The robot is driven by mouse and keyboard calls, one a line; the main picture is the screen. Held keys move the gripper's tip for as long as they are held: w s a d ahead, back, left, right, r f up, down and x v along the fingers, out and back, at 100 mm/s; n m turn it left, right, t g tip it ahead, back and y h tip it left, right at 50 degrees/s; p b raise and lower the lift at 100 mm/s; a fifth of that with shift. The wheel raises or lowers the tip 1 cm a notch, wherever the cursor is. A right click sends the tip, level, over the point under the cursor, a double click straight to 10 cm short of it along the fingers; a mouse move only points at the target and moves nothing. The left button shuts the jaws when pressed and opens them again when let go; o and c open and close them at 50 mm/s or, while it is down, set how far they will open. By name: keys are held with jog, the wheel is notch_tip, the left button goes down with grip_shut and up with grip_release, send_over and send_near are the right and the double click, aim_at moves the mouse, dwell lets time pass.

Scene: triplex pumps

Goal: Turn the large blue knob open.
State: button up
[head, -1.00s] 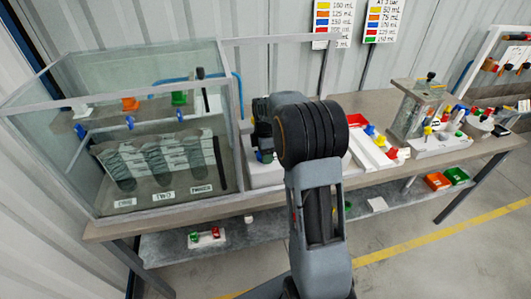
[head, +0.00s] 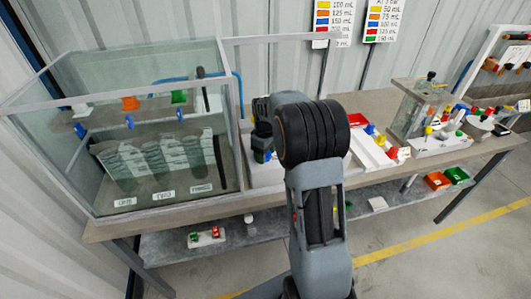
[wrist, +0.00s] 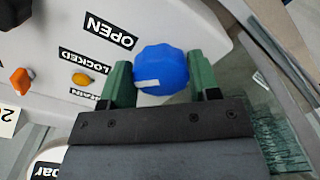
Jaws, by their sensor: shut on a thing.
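The large blue knob (wrist: 162,68) shows in the wrist view, with a white mark stripe on its face. It sits on a white panel (wrist: 200,28) beside the label "OPEN" (wrist: 108,31). My gripper (wrist: 160,80) has its two green fingers on either side of the knob and is shut on it. The white stripe points toward the left finger. In the head view my gripper (head: 264,152) is mostly hidden behind my arm, and the knob is hard to make out there.
A yellow knob (wrist: 83,78) and an orange knob (wrist: 22,80) sit on the same panel, near labels "LOCKED" and "DRAIN". In the head view a glass tank (head: 140,150) stands close on the left. Red and yellow parts (head: 375,135) lie to the right.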

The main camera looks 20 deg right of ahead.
jog(key=m, duration=0.4)
jog(key=shift+a+m, duration=0.1)
jog(key=shift+m, duration=0.2)
jog(key=shift+a+m, duration=0.1)
jog(key=shift+m, duration=2.1)
jog(key=o, duration=0.9)
notch_tip(320, 180, up, 14)
jog(key=shift+f, duration=0.1)
